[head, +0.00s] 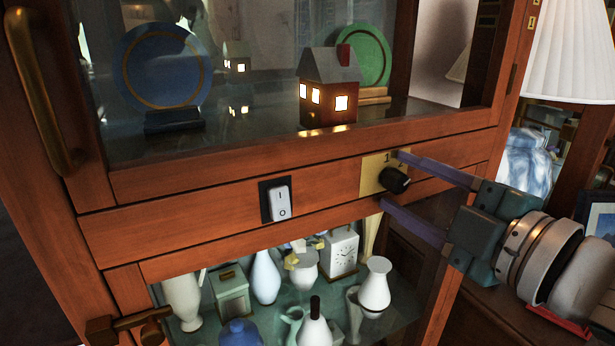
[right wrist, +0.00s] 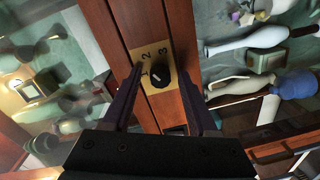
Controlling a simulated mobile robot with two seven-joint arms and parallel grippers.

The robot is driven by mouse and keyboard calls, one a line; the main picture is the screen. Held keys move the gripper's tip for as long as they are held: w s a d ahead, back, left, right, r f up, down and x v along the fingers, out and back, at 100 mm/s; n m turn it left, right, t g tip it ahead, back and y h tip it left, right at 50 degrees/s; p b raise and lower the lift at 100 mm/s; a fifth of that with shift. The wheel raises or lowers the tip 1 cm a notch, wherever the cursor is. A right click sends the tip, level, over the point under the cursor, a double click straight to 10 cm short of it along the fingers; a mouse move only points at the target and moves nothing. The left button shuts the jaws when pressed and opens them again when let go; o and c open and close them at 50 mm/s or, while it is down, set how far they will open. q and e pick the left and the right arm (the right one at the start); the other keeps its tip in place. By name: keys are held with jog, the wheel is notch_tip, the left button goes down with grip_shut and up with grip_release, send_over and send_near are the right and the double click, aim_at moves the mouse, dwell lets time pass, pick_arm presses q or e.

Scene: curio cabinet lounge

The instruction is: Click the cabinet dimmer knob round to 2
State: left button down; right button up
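The dimmer knob (head: 395,180) is a small black knob on a brass plate (head: 371,177) set in the cabinet's wooden rail. In the right wrist view the knob (right wrist: 160,79) has a short white mark, and the numerals 1, 2 and 3 are on the plate. I cannot tell for sure which numeral the mark points at. My right gripper (head: 391,179) is open, one finger above and one below the knob in the head view. In the right wrist view its fingertips (right wrist: 160,75) lie either side of the knob with gaps. My left gripper is not in view.
A white rocker switch (head: 279,202) is on the same rail, left of the knob. Behind glass above are a lit model house (head: 328,88) and plates; vases and a clock stand below. A brass handle (head: 38,95) juts out at left. A lamp (head: 570,50) stands at right.

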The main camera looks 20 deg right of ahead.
jog(key=s, duration=0.6)
jog(key=s+d, duration=0.1)
jog(key=s, duration=0.3)
jog(key=shift+r, duration=0.25)
jog(key=shift+w+p, duration=0.1)
jog(key=shift+p, duration=0.2)
